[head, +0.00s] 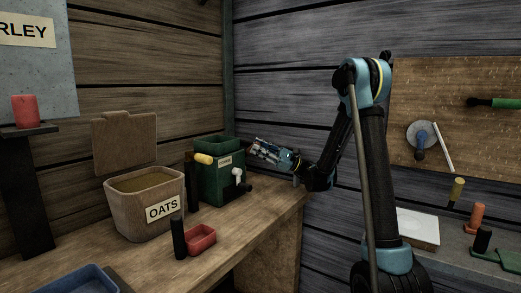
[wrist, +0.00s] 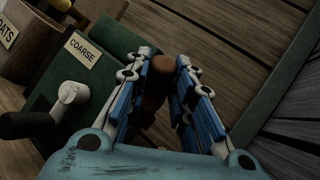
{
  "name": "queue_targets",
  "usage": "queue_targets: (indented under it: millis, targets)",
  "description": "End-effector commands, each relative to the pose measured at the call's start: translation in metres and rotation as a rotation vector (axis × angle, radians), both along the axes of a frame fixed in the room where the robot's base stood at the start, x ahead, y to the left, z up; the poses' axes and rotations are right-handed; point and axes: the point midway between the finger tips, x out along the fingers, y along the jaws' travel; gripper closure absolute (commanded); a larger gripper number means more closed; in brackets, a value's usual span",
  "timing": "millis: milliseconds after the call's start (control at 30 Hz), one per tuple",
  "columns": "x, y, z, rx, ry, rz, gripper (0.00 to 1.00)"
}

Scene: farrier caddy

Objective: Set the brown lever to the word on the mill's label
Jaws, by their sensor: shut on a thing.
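The green mill (head: 213,187) stands on the wooden bench. Its pale label (head: 224,162) reads COARSE in the wrist view (wrist: 83,47). My gripper (head: 259,147) is at the mill's right side, beside its upper part. In the wrist view my gripper (wrist: 166,72) is shut on the brown lever (wrist: 156,76), whose rounded end shows between the blue and white fingers. The lever's lower part is hidden by the fingers, and the lever is not visible in the head view. No setting words beside the lever can be read.
A white crank (wrist: 72,97) with a black handle (wrist: 25,125) juts from the mill's front. A yellow-ended handle (head: 203,159) is at its left. An OATS bin (head: 133,205), a red tray (head: 201,239) and a black post (head: 178,238) stand on the bench (head: 235,225).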

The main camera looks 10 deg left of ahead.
Motion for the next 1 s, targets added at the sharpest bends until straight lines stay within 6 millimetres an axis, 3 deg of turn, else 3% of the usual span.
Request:
queue_targets:
  millis: [367, 400, 467, 800, 1000]
  targets:
    - [0.002, -0.001, 0.000, 0.004, -0.001, -0.005, 1.00]
    - [0.002, -0.001, 0.000, 0.004, -0.001, -0.005, 0.71]
    - [0.002, -0.001, 0.000, 0.004, -0.001, -0.005, 0.57]
    - [0.001, -0.001, 0.000, 0.003, -0.002, -0.001, 0.57]
    - [0.006, -0.017, -0.009, 0.003, -0.002, -0.004, 0.57]
